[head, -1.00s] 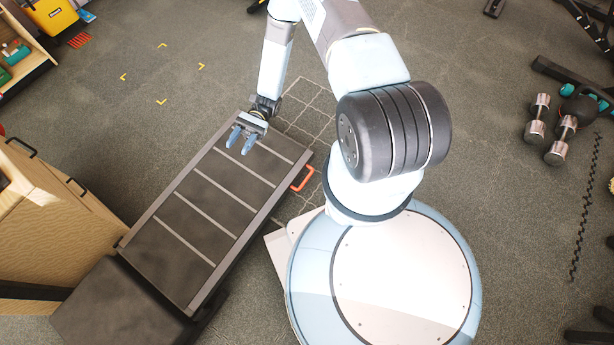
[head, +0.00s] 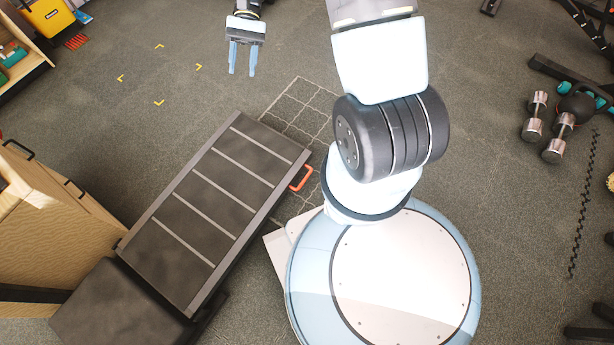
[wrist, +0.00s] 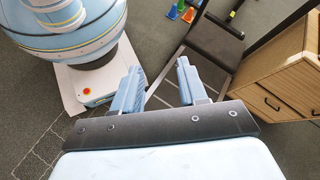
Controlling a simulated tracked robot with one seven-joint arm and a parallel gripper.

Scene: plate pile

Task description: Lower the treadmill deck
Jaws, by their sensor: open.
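The treadmill deck (head: 212,203) is a dark slatted panel with a grey frame, in the left half of the head view. It runs from lower left to upper right, and an orange handle (head: 301,178) sits on its right side near the far end. In the wrist view part of the deck (wrist: 203,72) shows behind my fingers. My gripper (head: 242,74) is open and empty, beyond the far end of the deck and apart from it. Its fingers also show in the wrist view (wrist: 158,88). Whether the deck is tilted is hard to tell.
A wooden cabinet (head: 55,215) stands left of the deck. White grid lines (head: 300,105) mark the floor beyond its far end. Dumbbells (head: 558,138) lie at the right. Yellow corner marks (head: 159,102) outline a clear floor patch at upper left.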

